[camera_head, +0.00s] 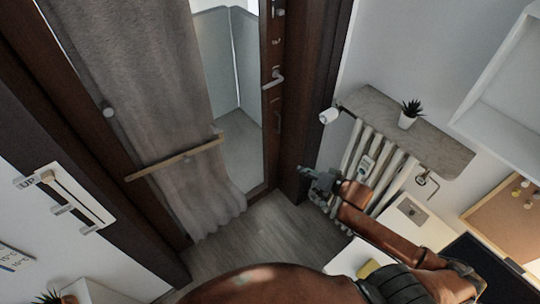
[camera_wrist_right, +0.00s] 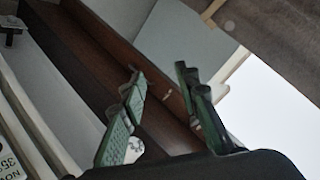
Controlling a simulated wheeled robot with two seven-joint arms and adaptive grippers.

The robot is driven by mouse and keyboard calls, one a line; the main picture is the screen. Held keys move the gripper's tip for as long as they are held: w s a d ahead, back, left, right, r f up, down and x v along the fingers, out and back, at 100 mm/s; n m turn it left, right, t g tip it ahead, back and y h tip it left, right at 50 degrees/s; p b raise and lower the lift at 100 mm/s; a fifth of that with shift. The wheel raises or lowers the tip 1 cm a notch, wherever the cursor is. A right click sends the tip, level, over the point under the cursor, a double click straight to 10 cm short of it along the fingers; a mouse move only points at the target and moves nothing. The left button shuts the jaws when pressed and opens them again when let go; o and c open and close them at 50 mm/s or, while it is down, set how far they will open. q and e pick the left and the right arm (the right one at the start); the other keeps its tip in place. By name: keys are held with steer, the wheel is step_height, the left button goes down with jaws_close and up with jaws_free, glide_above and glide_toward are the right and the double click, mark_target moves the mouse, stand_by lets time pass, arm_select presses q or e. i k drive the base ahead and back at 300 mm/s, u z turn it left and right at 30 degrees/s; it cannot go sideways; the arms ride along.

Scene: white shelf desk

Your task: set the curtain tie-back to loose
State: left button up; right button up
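The grey curtain (camera_head: 140,75) hangs over the left part of the dark-framed door. The tie-back (camera_head: 175,158) is a thin tan band slanting across the curtain's lower half, its right end at the curtain's right edge. My right gripper (camera_head: 312,178) is in front of the radiator, right of the tie-back and well apart from it. In the right wrist view, its green-padded fingers (camera_wrist_right: 163,98) stand apart with nothing between them. The curtain also shows at that view's top right. My left gripper does not show.
A radiator (camera_head: 352,150) stands below a stone shelf (camera_head: 425,135) with a potted plant (camera_head: 408,115). The door handle (camera_head: 273,77) is right of the curtain. A panel with small levers (camera_head: 72,200) is on the left wall. Open floor (camera_head: 265,235) lies below the door.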

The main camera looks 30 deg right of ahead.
mark_target(186, 154)
steer(key=k, duration=0.55)
steer(key=u, duration=0.3)
steer(key=i, duration=1)
steer(key=u, duration=0.55)
